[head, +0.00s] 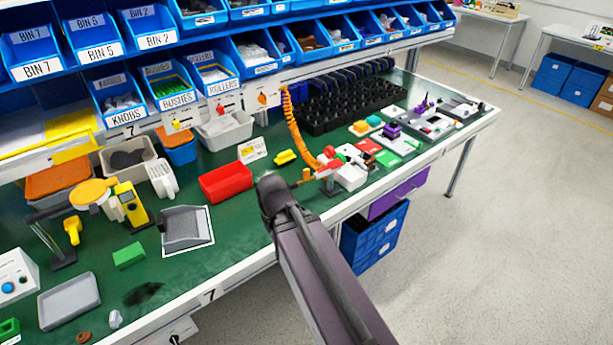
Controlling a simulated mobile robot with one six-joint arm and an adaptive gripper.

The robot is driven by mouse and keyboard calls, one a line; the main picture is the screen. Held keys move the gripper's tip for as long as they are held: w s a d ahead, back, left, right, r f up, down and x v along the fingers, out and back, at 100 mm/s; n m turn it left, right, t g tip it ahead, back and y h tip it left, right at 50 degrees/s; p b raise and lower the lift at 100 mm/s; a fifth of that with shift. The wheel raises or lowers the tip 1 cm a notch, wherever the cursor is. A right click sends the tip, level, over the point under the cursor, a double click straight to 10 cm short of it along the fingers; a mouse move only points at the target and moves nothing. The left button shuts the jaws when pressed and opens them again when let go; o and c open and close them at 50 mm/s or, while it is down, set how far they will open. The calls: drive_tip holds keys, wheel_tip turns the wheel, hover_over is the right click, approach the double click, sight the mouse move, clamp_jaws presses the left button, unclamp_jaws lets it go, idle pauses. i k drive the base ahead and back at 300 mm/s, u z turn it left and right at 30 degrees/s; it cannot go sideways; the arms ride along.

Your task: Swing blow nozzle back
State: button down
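An orange coiled hose (297,128) hangs from the lower shelf edge and slants down to the right to the worktable. My gripper cannot be made out.
A red bin (226,182), a grey dustpan-like tray (186,229) and a green block (128,256) stand left on the green worktable (215,262). A black rack (350,105) lies behind the fixture. Blue bins (160,85) line the shelves above. Open floor lies right.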

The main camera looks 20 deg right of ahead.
sight(305, 171)
drive_tip(key=u, duration=0.1)
drive_tip(key=k, duration=1.25)
drive_tip(key=z, duration=0.75)
drive_tip(key=i, duration=1)
